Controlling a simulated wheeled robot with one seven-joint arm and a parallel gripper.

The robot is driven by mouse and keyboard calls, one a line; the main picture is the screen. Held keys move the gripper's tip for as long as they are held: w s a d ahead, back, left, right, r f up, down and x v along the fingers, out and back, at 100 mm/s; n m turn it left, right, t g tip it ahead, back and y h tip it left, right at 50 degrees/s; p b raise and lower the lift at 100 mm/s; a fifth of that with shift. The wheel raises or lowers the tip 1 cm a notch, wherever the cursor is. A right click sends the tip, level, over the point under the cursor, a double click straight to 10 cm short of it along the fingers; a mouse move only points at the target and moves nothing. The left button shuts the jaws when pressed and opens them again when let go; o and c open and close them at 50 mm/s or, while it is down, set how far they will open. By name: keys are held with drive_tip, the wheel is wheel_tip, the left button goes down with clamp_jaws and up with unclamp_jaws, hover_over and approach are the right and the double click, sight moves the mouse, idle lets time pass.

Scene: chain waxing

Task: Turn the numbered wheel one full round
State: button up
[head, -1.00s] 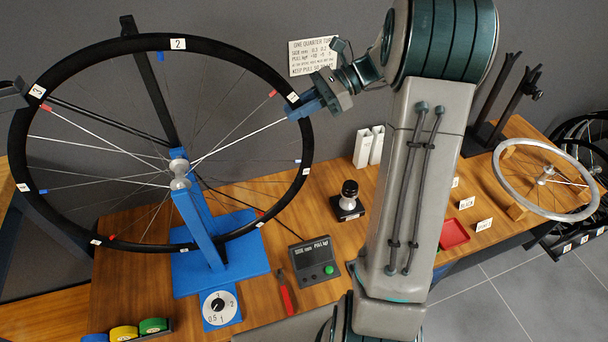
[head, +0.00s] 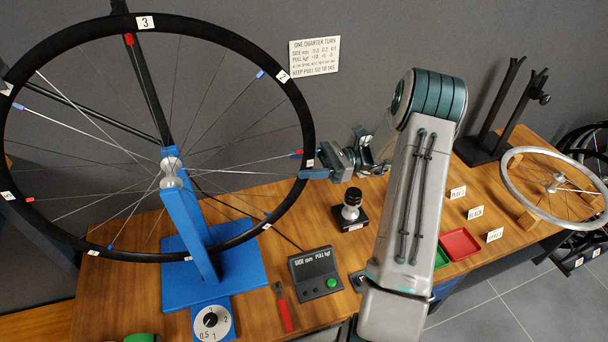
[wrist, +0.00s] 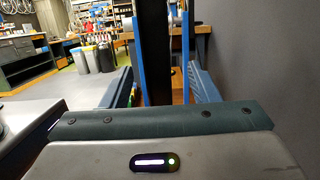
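The numbered wheel (head: 299,108) has a black tyre with white number labels and stands upright in a blue stand (head: 190,225). Label 3 (head: 145,22) is at the top and label 2 (head: 283,76) at the upper right. My gripper (head: 314,174) is at the wheel's right side, beside a label there. In the wrist view, the black rim (wrist: 153,50) passes between the two blue fingers of my gripper (wrist: 160,85). The fingers stand apart, with a visible gap on the right side of the rim. Contact on the left side cannot be told.
A dial (head: 211,322), a grey meter box (head: 316,272), a red-handled tool (head: 283,308) and a black-and-silver knobbed object (head: 351,207) are on the bench near the stand. A red tray (head: 460,244) and a silver rim (head: 511,186) lie further right. A sign (head: 315,56) hangs behind.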

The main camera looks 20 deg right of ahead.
drive_tip(key=d+f, duration=0.2)
drive_tip(key=d, duration=0.8)
drive_tip(key=shift+r, duration=0.1)
idle(0.3)
